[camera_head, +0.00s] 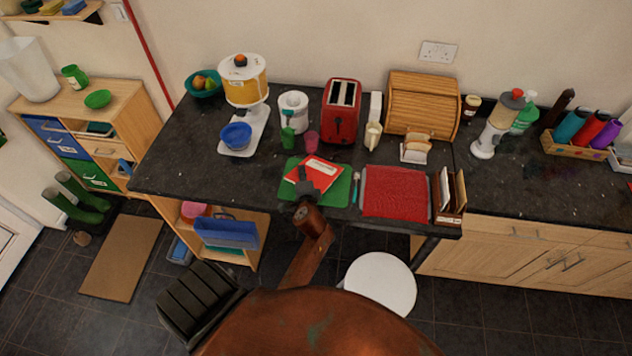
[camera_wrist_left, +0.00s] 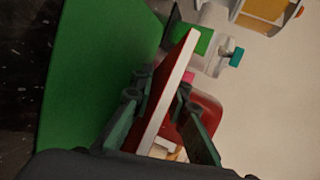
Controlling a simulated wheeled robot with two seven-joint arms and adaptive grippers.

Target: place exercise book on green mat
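The exercise book (camera_head: 322,168) is red with a white label and pale page edges. In the head view it overlaps the back left part of the green mat (camera_head: 337,196) on the dark counter. My left gripper (camera_head: 306,187) is at the book's near edge. In the left wrist view the fingers (camera_wrist_left: 160,100) lie on both sides of the book (camera_wrist_left: 172,85), shut on it. The green mat (camera_wrist_left: 90,70) is to the left there, with the book apart from it at the visible end. Whether another edge touches is hidden. My right gripper is not in view.
A red mat (camera_head: 396,192) lies right of the green mat, with a toothbrush (camera_head: 355,187) between them. Behind stand a green cup (camera_head: 288,138), a pink cup (camera_head: 311,141) and a red toaster (camera_head: 342,112). The counter left of the green mat is clear.

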